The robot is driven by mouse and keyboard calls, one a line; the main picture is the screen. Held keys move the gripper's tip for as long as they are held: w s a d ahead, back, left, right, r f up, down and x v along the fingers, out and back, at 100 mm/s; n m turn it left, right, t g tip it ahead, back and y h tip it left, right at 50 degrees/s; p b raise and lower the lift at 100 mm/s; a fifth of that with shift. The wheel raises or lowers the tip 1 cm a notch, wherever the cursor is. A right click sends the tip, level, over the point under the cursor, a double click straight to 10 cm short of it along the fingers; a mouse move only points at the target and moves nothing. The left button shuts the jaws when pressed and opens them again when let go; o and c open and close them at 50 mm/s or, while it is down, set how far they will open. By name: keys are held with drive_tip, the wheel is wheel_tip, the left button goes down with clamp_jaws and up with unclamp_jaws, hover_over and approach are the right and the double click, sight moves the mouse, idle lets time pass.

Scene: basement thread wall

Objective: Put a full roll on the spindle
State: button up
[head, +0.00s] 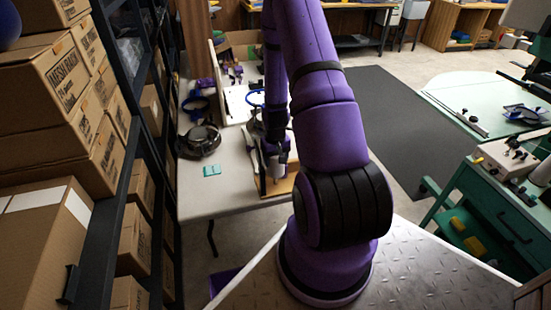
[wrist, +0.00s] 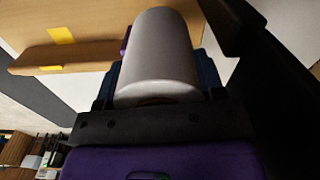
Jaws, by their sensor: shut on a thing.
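My gripper (wrist: 160,75) is shut on a pale grey-white roll (wrist: 161,45), with a dark finger on each side of it. The roll points away from the wrist camera. In the head view my gripper (head: 273,148) is over the near right part of the pale table, and the roll (head: 272,168) shows small and pale just below it. A wooden board (head: 282,186) is close beside the roll there. Wood with yellow tape (wrist: 100,52) also shows in the wrist view, behind and left of the roll. I cannot make out a spindle; my arm hides part of this area.
The pale table (head: 230,178) carries a black round-looped object (head: 200,140), a small teal item (head: 212,170) and a white panel (head: 237,103). A shelf of cardboard boxes (head: 65,90) stands at the left. A green bench (head: 500,195) stands at the right. Dark floor matting (head: 385,115) is clear.

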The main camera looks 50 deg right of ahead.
drive_tip(key=o, duration=1)
drive_tip(key=shift+o, duration=0.2)
wheel_tip(320, 180, up, 11)
drive_tip(key=shift+f, duration=0.1)
